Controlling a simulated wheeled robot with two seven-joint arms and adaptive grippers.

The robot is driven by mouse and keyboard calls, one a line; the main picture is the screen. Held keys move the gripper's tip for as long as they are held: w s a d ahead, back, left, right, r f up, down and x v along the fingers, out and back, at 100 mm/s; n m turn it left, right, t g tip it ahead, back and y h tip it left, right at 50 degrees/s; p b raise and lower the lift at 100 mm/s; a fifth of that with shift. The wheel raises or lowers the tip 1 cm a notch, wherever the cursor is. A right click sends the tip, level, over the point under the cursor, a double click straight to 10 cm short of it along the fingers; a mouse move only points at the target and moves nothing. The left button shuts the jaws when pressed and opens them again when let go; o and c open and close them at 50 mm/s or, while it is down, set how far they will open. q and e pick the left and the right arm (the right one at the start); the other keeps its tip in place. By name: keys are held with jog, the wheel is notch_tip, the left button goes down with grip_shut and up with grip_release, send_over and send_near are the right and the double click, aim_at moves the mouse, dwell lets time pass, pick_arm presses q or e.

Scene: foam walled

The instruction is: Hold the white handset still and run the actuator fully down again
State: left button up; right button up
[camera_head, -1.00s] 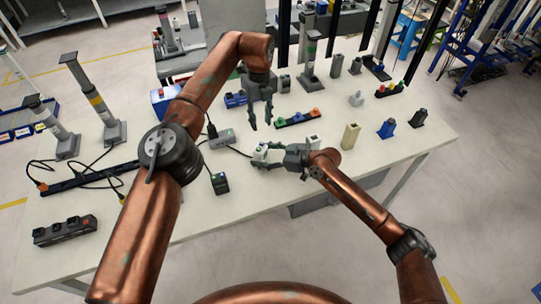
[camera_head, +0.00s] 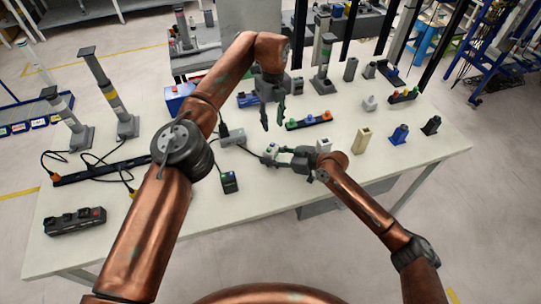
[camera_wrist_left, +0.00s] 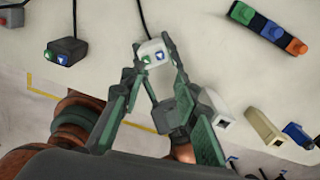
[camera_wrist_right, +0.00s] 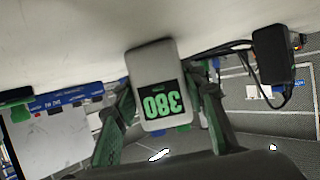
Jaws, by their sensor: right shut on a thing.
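The white handset (camera_head: 271,150) is held just above the table. Its green and blue buttons show in the left wrist view (camera_wrist_left: 152,54). In the right wrist view (camera_wrist_right: 152,75) its green display seems to read 380, upside down. My right gripper (camera_head: 280,152) is shut on it, with a finger on each side. My left gripper (camera_head: 272,126) is open, pointing down above the handset; in its wrist view the fingertips (camera_wrist_left: 153,48) appear on either side of the button end. Contact cannot be told. Lifting columns stand at left (camera_head: 110,90), (camera_head: 68,120) and at the back (camera_head: 325,65); which is the actuator is unclear.
A dark handset (camera_head: 229,182) lies left of the white one. A grey box (camera_head: 232,138) with cables, a strip with coloured blocks (camera_head: 309,120), a beige block (camera_head: 362,140) and a blue block (camera_head: 399,134) stand nearby. The table's front (camera_head: 250,215) is clear.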

pick_arm(q)
grip_shut()
dwell(1.5)
